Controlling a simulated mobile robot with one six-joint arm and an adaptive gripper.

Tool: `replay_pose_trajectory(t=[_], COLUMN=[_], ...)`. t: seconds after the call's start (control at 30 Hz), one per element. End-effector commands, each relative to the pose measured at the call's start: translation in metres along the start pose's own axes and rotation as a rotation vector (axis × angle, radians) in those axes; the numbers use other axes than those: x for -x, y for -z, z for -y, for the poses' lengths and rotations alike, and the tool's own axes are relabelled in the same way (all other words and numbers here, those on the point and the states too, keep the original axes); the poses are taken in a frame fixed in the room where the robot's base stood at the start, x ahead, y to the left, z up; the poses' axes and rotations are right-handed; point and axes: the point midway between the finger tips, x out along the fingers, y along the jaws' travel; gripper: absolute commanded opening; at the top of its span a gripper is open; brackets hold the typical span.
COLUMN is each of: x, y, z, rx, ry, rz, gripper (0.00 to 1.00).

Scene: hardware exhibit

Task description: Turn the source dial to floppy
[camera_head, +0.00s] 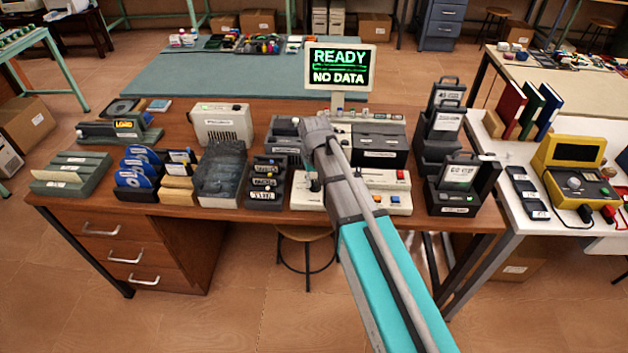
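A white control console (397,205) lies at the front middle of the wooden desk, with red and blue buttons on its right part. A small dark part (313,184) shows at the console's left, beside my arm; I cannot tell whether it is the source dial or a fingertip of mine. No dial label is legible. My arm reaches up from the lower right across the console, and its far joint is above the desk's middle. My gripper's fingers cannot be made out, so their opening and any contact are unclear. A monitor (340,68) behind reads "READY" and "NO DATA".
Dark drive units (380,140) stand behind the console. Left of it are a cartridge rack (265,182), a grey bin (222,172) and blue disks (138,166). Black device stands (462,185) are close on the right. A yellow meter (575,172) sits on the white side table.

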Motion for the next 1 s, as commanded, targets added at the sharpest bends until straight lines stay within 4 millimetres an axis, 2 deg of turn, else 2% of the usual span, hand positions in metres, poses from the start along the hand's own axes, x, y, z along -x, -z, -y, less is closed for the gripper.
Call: replay_pose_trajectory(t=[0.03, 0.13, 0.63, 1.0], x=[0.0000, 0.0000, -0.0001, -0.0001], y=[0.0000, 0.0000, 0.0002, -0.0001], z=[0.0001, 0.0000, 0.0007, 0.0011], rx=[0.000, 0.000, 0.045, 0.266], ry=[0.000, 0.000, 0.001, 0.001], rz=[0.000, 0.000, -0.001, -0.001], gripper=[0.17, 0.00, 0.00, 0.00])
